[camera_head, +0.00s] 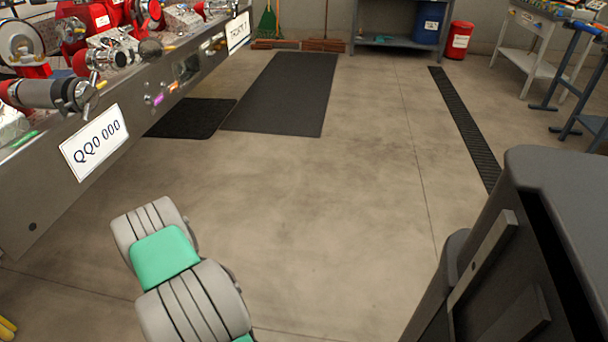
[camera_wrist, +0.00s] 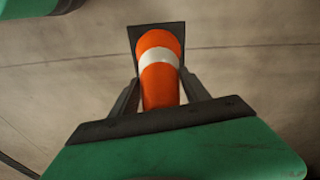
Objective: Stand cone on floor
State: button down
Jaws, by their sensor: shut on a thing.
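The traffic cone (camera_wrist: 160,80) shows in the wrist view, orange with a white band and a dark square base (camera_wrist: 142,34) at its far end. Its narrower end points back toward my wrist. My gripper (camera_wrist: 160,84) is shut on the cone, with one dark finger along each side of it. The concrete floor (camera_wrist: 250,75) lies behind the cone. I cannot tell whether the base touches the floor. In the head view, neither the cone nor my gripper shows.
A grey truck bumper (camera_head: 60,195) with red and metal fittings runs along the left. Dark mats (camera_head: 285,95) lie beyond it, and a drain grate (camera_head: 462,125) crosses the right. A red bin (camera_head: 458,42) stands at the back. The middle floor is clear.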

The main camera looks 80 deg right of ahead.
jog(key=s+d+f+b, duration=0.3)
jog(key=s+f, duration=0.3)
jog(key=f, duration=0.1)
jog(key=s+d+f+b, duration=0.3)
jog(key=s+f, duration=0.4)
jog(key=shift+b, duration=0.4)
jog(key=shift+s+f, duration=0.1)
jog(key=c, duration=0.5)
grip_release()
jog(key=shift+a, duration=0.1)
